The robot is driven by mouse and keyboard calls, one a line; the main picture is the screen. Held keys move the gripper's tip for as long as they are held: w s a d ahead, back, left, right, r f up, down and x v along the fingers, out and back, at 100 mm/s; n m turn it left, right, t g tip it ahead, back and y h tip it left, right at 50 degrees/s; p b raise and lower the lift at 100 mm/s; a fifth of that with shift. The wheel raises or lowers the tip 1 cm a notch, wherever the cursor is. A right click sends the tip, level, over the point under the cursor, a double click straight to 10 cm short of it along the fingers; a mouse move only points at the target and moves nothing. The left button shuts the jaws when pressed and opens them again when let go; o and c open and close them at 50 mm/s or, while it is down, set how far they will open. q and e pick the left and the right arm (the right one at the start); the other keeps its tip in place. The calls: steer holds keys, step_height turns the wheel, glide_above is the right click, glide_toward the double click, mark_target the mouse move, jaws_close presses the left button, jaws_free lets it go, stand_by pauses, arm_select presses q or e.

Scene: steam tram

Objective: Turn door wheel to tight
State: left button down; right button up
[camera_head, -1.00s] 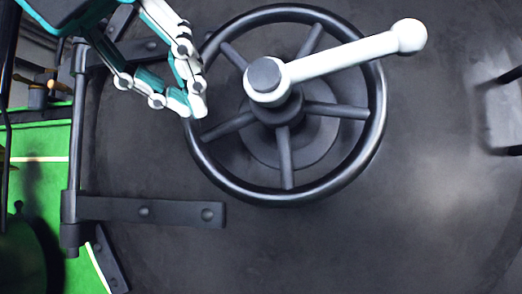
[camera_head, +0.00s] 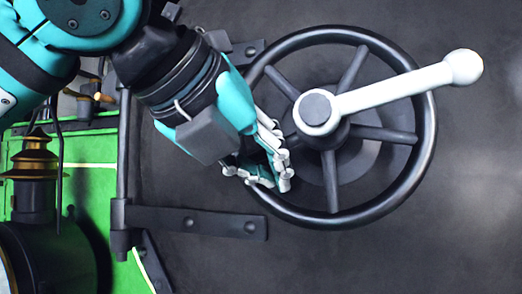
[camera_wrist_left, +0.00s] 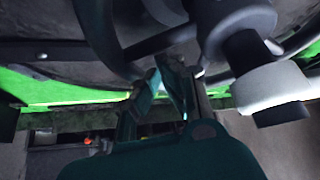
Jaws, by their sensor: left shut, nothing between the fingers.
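The door wheel (camera_head: 430,130) is a black spoked ring on the dark round door, right of centre in the head view. A white lever (camera_head: 395,90) with a ball end sits on its hub and points right and slightly up. In the left wrist view the lever (camera_wrist_left: 270,88) looms at the right. My left gripper (camera_head: 284,170) is at the wheel's left side, its fingers overlapping the rim and reaching just inside it. The fingers (camera_wrist_left: 168,85) are together with nothing between them. Whether they touch the rim or a spoke is unclear. My right gripper is in neither view.
A black hinge strap (camera_head: 195,221) lies on the door below my left gripper, joined to a vertical hinge rod (camera_head: 121,190). Green bodywork (camera_head: 85,165) and a brass-topped fitting (camera_head: 32,165) stand at the left. The door face right of the wheel is clear.

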arm_select(q)
steer(key=shift+w+a+r+m+y, duration=0.1)
steer(key=shift+a+r+m+y, duration=0.15)
steer(key=shift+r+y, duration=0.2)
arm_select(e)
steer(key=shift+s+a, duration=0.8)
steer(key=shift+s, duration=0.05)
